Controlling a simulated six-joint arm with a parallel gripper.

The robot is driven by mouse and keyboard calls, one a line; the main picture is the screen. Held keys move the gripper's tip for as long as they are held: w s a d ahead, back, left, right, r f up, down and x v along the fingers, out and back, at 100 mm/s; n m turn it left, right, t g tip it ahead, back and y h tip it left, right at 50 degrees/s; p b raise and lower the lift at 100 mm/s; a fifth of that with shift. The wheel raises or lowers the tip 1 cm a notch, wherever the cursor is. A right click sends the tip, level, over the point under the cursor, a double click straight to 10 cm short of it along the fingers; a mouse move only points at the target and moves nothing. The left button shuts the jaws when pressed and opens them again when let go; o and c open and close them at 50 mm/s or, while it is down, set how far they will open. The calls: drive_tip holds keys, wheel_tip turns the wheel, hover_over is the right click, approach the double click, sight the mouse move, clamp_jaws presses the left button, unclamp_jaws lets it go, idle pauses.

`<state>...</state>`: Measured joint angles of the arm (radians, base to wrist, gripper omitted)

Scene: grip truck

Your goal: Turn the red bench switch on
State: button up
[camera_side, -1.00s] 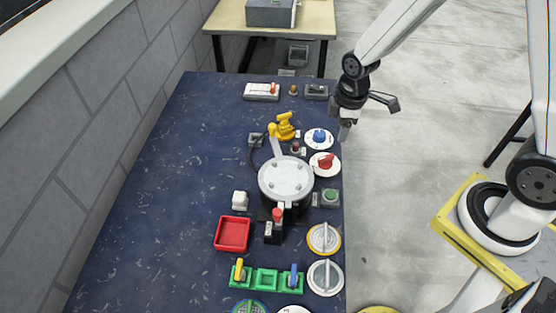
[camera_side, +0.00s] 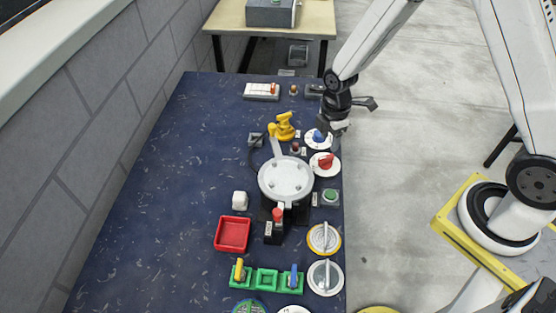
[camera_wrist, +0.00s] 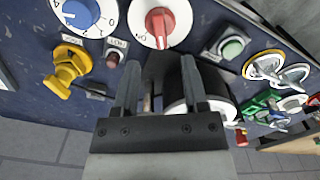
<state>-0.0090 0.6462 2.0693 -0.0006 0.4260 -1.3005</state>
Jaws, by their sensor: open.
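A red rotary switch with a round white dial (camera_side: 325,163) sits near the right edge of the blue bench. In the wrist view its red knob (camera_wrist: 160,22) lies ahead of the fingertips, roughly centred between them. My gripper (camera_side: 331,127) is above the blue-knob dial in the side view, a little farther back than the red switch. In the wrist view my gripper (camera_wrist: 159,68) is open, with nothing between its fingers. It looks apart from the red knob.
A blue rotary dial (camera_side: 318,138) stands beside the red one, and a green button (camera_side: 330,196) is in front. A round metal-topped unit (camera_side: 285,178) and a yellow valve-like part (camera_side: 284,126) rise to the left. The left part of the bench (camera_side: 165,180) is clear.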

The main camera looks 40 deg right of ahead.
sight(327, 157)
drive_tip(key=shift+f, duration=3.3)
clamp_jaws()
